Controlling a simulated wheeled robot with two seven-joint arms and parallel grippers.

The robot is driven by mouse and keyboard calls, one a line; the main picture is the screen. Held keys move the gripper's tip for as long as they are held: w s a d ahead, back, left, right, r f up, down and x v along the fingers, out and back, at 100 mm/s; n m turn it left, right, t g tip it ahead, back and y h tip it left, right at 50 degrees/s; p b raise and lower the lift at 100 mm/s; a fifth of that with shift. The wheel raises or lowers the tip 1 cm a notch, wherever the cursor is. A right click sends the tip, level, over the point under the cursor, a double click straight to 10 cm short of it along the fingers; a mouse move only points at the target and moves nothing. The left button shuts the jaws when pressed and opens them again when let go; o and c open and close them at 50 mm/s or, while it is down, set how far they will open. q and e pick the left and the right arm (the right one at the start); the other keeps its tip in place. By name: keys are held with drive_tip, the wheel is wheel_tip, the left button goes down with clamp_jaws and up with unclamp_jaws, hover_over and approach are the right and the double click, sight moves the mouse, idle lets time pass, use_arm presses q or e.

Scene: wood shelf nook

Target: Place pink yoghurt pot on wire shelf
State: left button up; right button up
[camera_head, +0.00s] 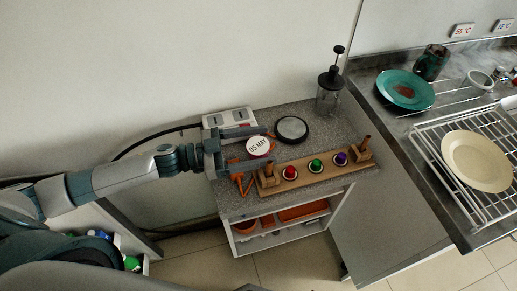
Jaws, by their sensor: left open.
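A round pot with a white lid printed "05 MAY" and a reddish-pink edge (259,146) stands on the speckled grey counter, left of centre. I take it for the yoghurt pot; its sides are mostly hidden from above. My left gripper (261,147) reaches in from the left. Its two fingers are open, one on each side of the pot; I cannot tell whether they touch it. A wire rack (452,151) lies on the worktop at right, with a cream plate on it. Thinner wire bars (447,100) show behind it. My right gripper is out of view.
A wooden holder with coloured knobs (317,166) lies just in front of the pot. A black disc (291,129), a plunger jar (330,88) and a white socket box (229,117) are close by. A teal plate (404,88) and dark mug (432,62) stand at right.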

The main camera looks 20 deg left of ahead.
sight(260, 145)
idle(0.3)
use_arm(q)
drive_tip(key=c, duration=1.3)
drive_tip(key=shift+c, duration=0.2)
